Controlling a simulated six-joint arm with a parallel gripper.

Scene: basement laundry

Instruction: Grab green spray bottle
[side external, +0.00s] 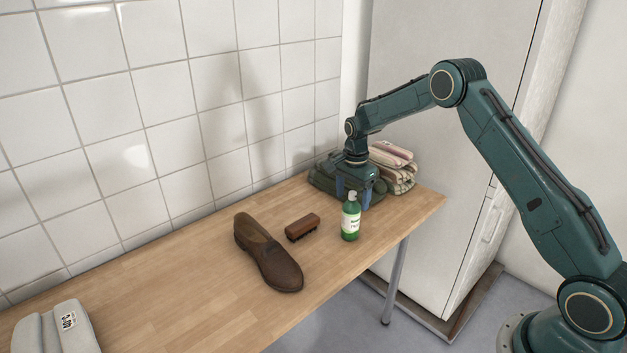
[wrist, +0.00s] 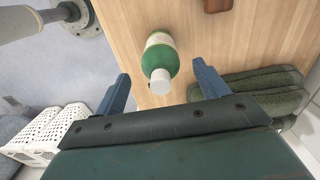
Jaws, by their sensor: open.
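The green spray bottle (side external: 351,219) stands upright near the front edge of the wooden table, with a white cap and a pale label. In the wrist view the bottle (wrist: 159,62) is seen from above, its cap toward the gap between the fingers. My gripper (side external: 358,190) is open and empty, pointing down behind the bottle in the side view. In the wrist view its two blue fingers (wrist: 162,88) are spread to either side of the cap, and the bottle's body lies beyond them. I cannot tell whether anything touches.
A brown shoe (side external: 268,252) and a wooden brush (side external: 302,227) lie left of the bottle. Folded green cloth (side external: 322,182) and striped towels (side external: 398,177) are close behind my gripper.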

